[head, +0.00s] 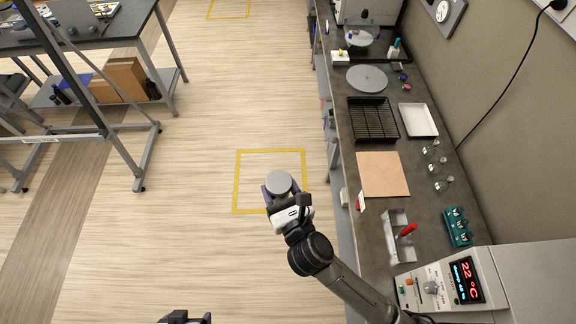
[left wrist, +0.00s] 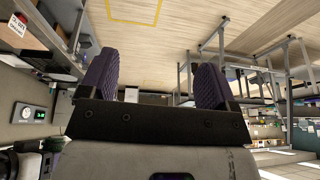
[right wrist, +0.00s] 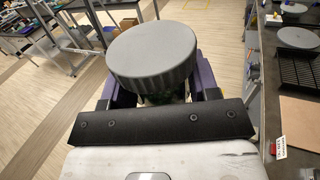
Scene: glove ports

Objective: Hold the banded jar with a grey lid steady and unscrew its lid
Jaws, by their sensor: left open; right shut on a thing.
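The jar's wide grey lid (head: 279,183) faces up in the head view, in front of my right gripper (head: 280,194). In the right wrist view the ribbed grey lid (right wrist: 152,52) fills the space between the purple fingers. My right gripper is shut on the jar below the lid and holds it over the open floor, left of the bench. Only a dark sliver of the jar body (right wrist: 165,98) shows under the lid; its bands are hidden. My left gripper (left wrist: 155,85) is open and empty, its purple fingers wide apart. Only part of it shows at the head view's bottom edge.
The bench (head: 373,230) on the right carries a black rack (head: 373,119), a white tray (head: 418,120), a tan board (head: 382,174), small glassware and a temperature unit (head: 455,285). Another table (head: 95,25) stands at upper left. The floor around the jar is clear.

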